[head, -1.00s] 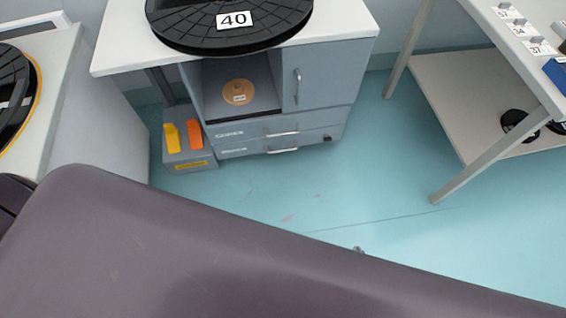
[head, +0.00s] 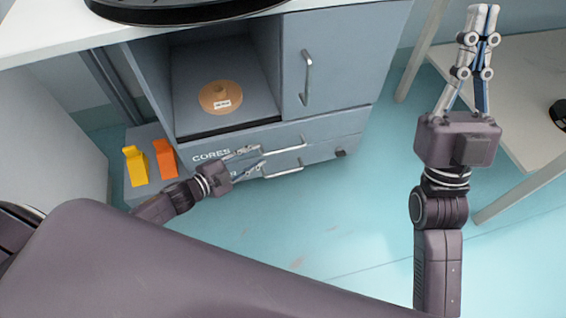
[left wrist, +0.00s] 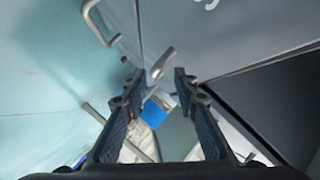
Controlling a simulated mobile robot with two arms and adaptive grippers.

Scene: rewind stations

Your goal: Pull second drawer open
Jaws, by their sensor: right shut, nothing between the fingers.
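The grey cabinet has two low drawers, one above the other. The upper drawer, labelled CORES (head: 211,154), has a bar handle (head: 285,148). The second drawer (head: 325,157) lies below it with its own bar handle (head: 284,172); its label is mostly hidden by my left gripper. Both drawers look closed. My left gripper (head: 258,163) is open at the left ends of the handles. In the left wrist view its fingers (left wrist: 157,76) are apart, with a metal handle end (left wrist: 162,63) showing near the gap; contact cannot be told. My right gripper (head: 483,10) is shut and empty, raised at the right.
Above the drawers are an open shelf holding a round tan core (head: 221,96) and a door with a vertical handle (head: 306,78). A grey bin (head: 138,195) with yellow and orange items stands left. A white table (head: 518,85) stands right. Blue floor before the cabinet is clear.

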